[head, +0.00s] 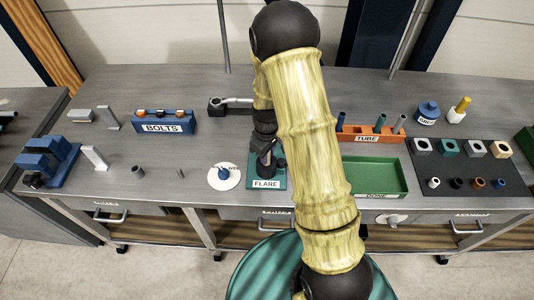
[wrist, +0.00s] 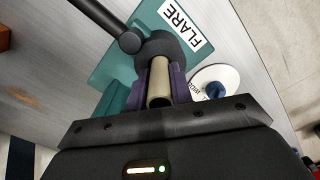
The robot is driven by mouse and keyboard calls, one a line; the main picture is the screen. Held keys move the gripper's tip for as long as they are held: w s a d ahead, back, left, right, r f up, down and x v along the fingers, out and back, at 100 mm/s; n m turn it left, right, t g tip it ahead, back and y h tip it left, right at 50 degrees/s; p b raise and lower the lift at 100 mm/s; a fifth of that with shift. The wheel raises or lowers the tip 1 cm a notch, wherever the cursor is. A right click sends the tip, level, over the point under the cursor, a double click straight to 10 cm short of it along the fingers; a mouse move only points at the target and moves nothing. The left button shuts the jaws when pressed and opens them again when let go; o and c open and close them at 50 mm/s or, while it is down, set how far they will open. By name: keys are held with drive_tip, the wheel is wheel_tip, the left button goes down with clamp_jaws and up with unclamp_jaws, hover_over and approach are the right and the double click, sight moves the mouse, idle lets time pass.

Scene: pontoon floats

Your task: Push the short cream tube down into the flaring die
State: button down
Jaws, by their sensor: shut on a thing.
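The short cream tube (wrist: 158,88) is between the purple fingers of my gripper (wrist: 161,80) in the wrist view. My gripper is shut on it. The tube's near end is open towards the camera. Its far end meets the dark round flaring die (wrist: 160,45) on the teal FLARE base (wrist: 118,68). I cannot tell how deep the tube sits in the die. In the head view the FLARE base (head: 266,184) is at the bench's front middle. My arm and the dark parts there hide the tube.
A white round dial with a blue knob (head: 223,174) lies just left of the FLARE base; a green DONE tray (head: 377,178) is to its right. An orange TUBE rack (head: 370,135) and a blue BOLTS rack (head: 164,122) stand farther back. A dark bar (wrist: 95,14) sticks out beside the die.

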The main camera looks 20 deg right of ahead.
drive_tip(key=shift+f, duration=0.4)
drive_tip(key=c, duration=1.2)
unclamp_jaws()
drive_tip(key=shift+o, duration=0.2)
drive_tip(key=shift+r+b, duration=0.15)
drive_tip(key=shift+b, duration=0.15)
wheel_tip(320, 180, up, 17)
drive_tip(key=b, duration=0.2)
drive_tip(key=shift+b, duration=0.3)
drive_tip(key=shift+s, duration=0.1)
drive_tip(key=s+f+m+t, duration=0.2)
drive_tip(key=s+m, duration=0.5)
drive_tip(key=s, duration=0.7)
drive_tip(key=shift+f+m+t, duration=0.3)
